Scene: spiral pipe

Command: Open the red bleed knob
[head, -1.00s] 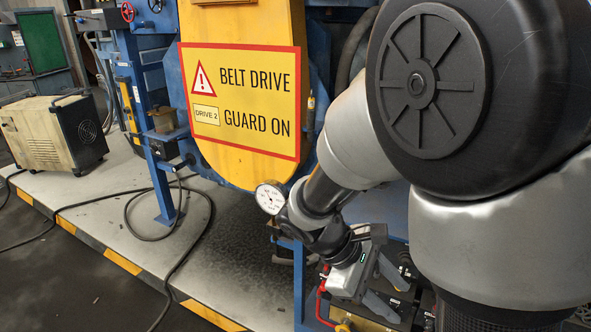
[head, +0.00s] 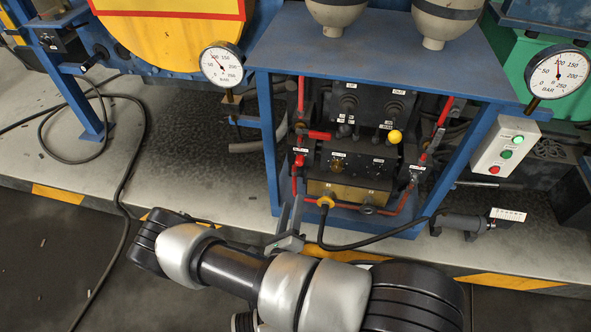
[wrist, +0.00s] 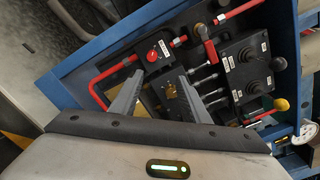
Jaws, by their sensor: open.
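The red bleed knob (wrist: 152,55) is a small round red knob on a black block joined to red pipe in the wrist view. In the head view it appears small at the panel's left side (head: 299,160), under a white label, and its setting cannot be read. My gripper (wrist: 161,76) is open and empty, its two fingers pointing toward the panel. The knob shows just beyond the fingertips, nearer the left finger, with no clear contact. In the head view my gripper (head: 290,204) is in front of the panel's lower left.
A red lever (head: 319,134) and a yellow ball handle (head: 395,137) sit on the valve panel. A blue frame (head: 272,150) surrounds it. Pressure gauges (head: 221,64) hang at both sides. A black hose (head: 321,228) runs from a yellow fitting. A button box (head: 505,148) is at right.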

